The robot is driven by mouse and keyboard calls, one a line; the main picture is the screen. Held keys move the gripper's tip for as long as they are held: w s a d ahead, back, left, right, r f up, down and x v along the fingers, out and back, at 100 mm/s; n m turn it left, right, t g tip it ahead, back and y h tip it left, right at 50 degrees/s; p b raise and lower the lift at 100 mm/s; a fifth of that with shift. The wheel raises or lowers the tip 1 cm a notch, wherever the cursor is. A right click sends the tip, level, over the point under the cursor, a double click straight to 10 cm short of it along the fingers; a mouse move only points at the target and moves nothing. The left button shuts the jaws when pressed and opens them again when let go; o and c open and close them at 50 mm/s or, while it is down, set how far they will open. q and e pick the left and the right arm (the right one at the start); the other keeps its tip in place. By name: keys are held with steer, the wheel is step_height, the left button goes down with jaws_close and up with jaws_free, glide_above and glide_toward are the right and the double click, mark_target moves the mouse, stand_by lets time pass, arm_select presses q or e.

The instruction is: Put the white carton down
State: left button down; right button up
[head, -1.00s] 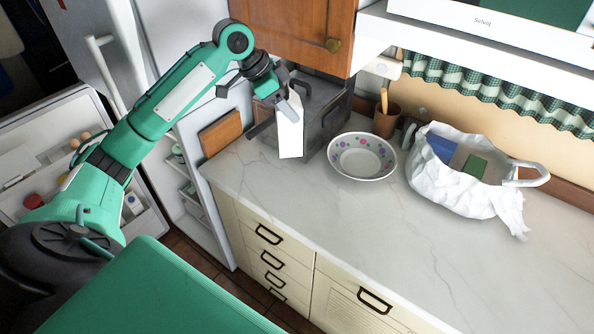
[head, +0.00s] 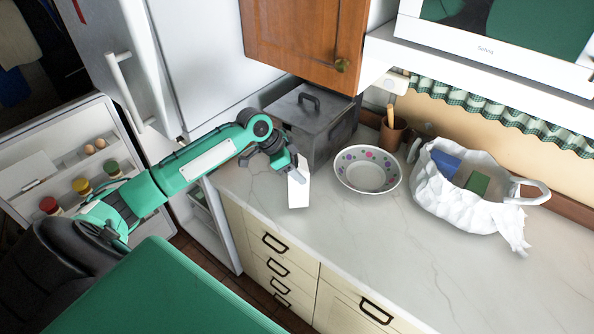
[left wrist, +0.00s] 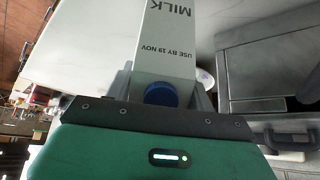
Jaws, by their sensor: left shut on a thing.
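The white carton (head: 298,186) is in my left gripper (head: 296,172), over the marble counter near its left end. In the left wrist view the carton (left wrist: 167,45) shows the word MILK, a use-by date and a blue cap, between the gripper's fingers. My left gripper is shut on it. In the head view the carton's lower end looks at or close to the counter top (head: 330,240); I cannot tell whether it touches. My right gripper is not in view.
A grey metal box with a handle (head: 322,131) stands just behind the carton. A flowered bowl (head: 367,172) is to its right, then a white bag (head: 455,209) with boxes in it. The counter in front of the bowl is clear. The fridge (head: 60,140) stands open at left.

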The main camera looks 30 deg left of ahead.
arm_select(q)
step_height(320, 180, down, 2)
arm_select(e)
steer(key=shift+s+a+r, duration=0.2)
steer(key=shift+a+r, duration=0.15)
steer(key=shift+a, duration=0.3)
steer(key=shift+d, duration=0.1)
arm_select(q)
steer(key=shift+f, duration=0.1)
steer(key=c, duration=0.7)
jaws_free()
steer(key=shift+o, duration=0.9)
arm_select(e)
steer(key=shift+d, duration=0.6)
